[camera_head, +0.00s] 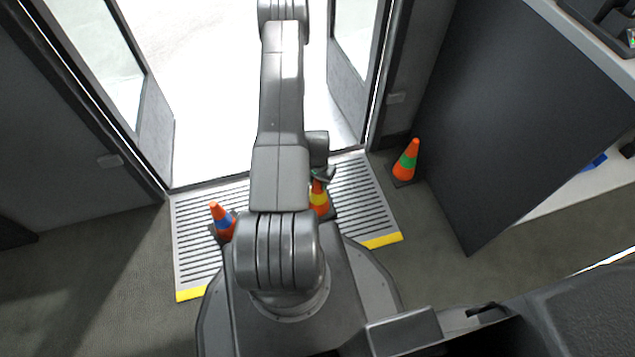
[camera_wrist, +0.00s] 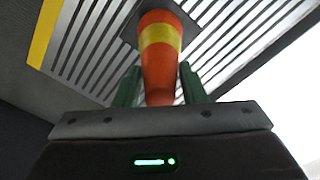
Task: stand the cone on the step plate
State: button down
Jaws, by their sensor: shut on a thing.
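The step plate (camera_head: 356,187) is a ribbed grey plate with yellow front corners, at the doorway. My gripper (camera_head: 322,175) is shut on an orange cone with a yellow band (camera_head: 319,199), over the right half of the plate. In the wrist view, the green fingers (camera_wrist: 159,80) grip the cone (camera_wrist: 160,65) near its tip, with its dark base toward the ribs. I cannot tell whether the base touches the plate. My arm partly hides this cone. An orange cone with a blue band (camera_head: 222,220) is on the plate's left part.
An orange cone with a green band (camera_head: 406,161) stands on the floor right of the plate, near a dark panel (camera_head: 500,110). Open door leaves (camera_head: 150,120) flank the bright doorway. The floor (camera_head: 110,250) left of the plate is clear.

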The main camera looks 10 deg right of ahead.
jog(key=shift+r, duration=0.1)
jog(key=c, duration=0.9)
grip_release()
notch_tip(320, 180, up, 12)
jog(key=p, duration=0.4)
notch_tip(320, 180, down, 13)
jog(key=b, duration=0.4)
jog(key=shift+b, duration=0.3)
notch_tip(320, 180, up, 3)
jog(key=shift+r+p, duration=0.1)
jog(key=shift+p, duration=0.65)
jog(key=shift+r, duration=0.6)
